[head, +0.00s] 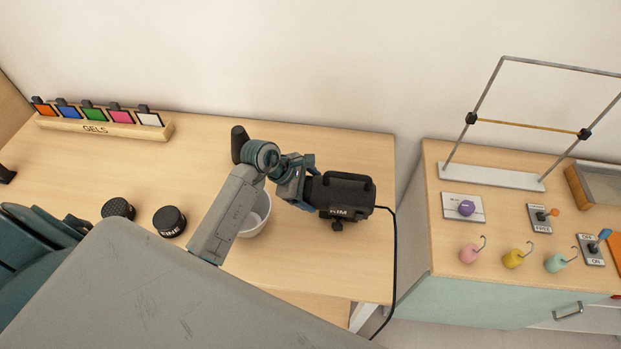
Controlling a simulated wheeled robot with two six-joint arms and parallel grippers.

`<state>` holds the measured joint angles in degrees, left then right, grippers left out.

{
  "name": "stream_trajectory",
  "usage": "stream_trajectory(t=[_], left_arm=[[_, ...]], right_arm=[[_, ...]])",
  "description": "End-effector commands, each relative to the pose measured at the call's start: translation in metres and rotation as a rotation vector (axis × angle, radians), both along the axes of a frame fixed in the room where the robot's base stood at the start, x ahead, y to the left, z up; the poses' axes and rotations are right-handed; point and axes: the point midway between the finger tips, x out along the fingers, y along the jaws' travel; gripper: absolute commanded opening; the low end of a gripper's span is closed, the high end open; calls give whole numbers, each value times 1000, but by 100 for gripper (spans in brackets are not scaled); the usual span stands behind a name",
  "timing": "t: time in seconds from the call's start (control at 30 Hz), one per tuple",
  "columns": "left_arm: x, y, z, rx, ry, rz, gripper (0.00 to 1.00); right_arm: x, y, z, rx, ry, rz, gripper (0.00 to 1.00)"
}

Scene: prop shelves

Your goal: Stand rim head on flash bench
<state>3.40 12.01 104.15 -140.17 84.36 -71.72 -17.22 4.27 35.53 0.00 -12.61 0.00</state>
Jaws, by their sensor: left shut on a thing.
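The rim head (347,193) is a black flash unit with "RIM" on its side, a handle-like top and a small knob below. It is over the right part of the wooden flash bench (320,270), lying roughly level. My left gripper (308,186) is shut on its left end, and the jaws hide that end. A black cable runs from its right end down past the bench's right edge. I cannot tell whether its underside touches the bench top. My right gripper is not in view.
A white bowl (258,217) stands partly behind my left arm. Two black round pieces (169,221) (118,209) and a gel rack (105,126) are farther left. A gap separates the bench from the right cabinet (500,290), which holds a metal frame (500,178), hooked weights and switches.

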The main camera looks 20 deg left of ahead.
Motion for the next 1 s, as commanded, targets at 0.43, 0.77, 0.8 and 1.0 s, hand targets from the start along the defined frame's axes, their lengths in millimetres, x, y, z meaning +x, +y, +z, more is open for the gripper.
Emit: stream_trajectory(t=[0.43, 0.77, 0.8, 1.0], left_arm=[[0, 0, -2, 0, 0, -1, 100], [-6, 11, 11, 4, -4, -1, 100], [-8, 14, 17, 4, -6, -2, 100], [-22, 33, 50, 6, -5, -3, 100]], right_arm=[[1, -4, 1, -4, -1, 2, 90], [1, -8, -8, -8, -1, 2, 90], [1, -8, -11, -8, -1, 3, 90], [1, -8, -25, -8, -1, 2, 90]])
